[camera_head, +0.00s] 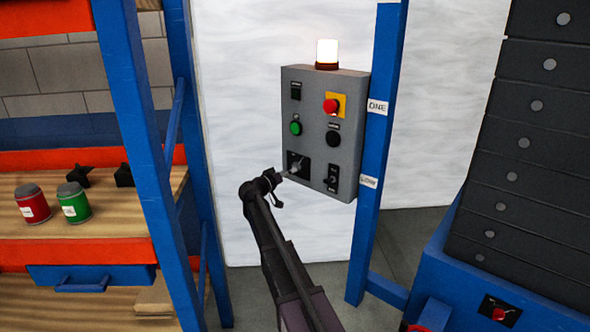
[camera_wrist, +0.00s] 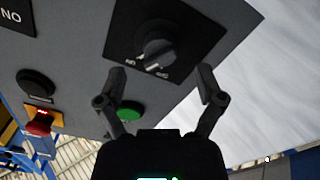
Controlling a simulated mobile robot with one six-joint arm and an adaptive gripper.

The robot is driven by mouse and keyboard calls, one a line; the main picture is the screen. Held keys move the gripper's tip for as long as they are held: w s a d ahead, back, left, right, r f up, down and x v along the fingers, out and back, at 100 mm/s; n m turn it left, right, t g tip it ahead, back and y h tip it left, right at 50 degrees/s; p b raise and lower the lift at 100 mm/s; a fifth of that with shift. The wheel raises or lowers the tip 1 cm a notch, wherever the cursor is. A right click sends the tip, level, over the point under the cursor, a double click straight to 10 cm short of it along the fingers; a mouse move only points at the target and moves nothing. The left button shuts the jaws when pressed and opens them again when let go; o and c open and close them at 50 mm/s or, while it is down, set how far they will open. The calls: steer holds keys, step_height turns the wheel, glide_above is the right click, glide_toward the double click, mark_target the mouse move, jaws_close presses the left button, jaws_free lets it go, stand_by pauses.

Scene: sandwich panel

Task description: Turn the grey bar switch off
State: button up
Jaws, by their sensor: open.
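The grey bar switch (camera_head: 296,161) sits on a black square plate at the lower left of the grey control panel (camera_head: 317,118). In the wrist view the switch (camera_wrist: 158,46) shows as a dark round knob with a raised bar, with small ON and OFF style lettering near its lower edge. The exact bar setting is hard to read. My gripper (camera_head: 282,175) is at the panel's lower left, close to the switch. In the wrist view my gripper (camera_wrist: 162,72) is open, its fingers apart below the knob, with nothing between the tips. I see no contact with the switch.
The panel also carries a green button (camera_head: 296,128), a red button (camera_head: 331,106) on yellow, black buttons and a black switch (camera_head: 333,178). A lit lamp (camera_head: 327,52) tops it. A blue post (camera_head: 374,140) stands right, a shelf with cans (camera_head: 75,202) left.

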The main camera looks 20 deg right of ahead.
steer(key=shift+x, duration=2.15)
steer(key=c, duration=1.1)
